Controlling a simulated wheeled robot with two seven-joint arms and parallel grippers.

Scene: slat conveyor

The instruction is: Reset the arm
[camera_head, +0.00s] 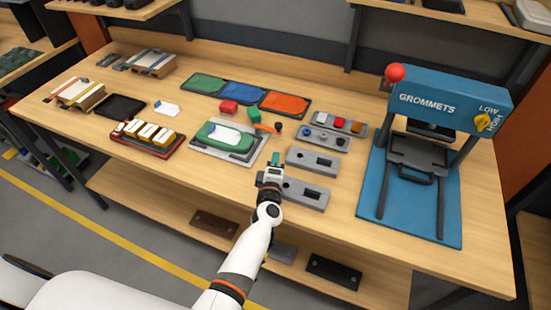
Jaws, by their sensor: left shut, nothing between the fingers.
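My left arm reaches up from the bottom of the head view. My left gripper (274,160) is shut and empty above the workbench (330,228), between a green-topped tray and two grey blocks. The gripper partly covers the left end of the nearer grey block (315,195). The farther grey block (313,161) lies just right of the fingertips. My right gripper does not show.
A blue grommet press (445,95) with a red knob stands on the right. The green-topped tray (221,136) is left of the gripper. Green, blue and orange trays (285,102) lie behind. A grey holder (331,137) carries coloured parts.

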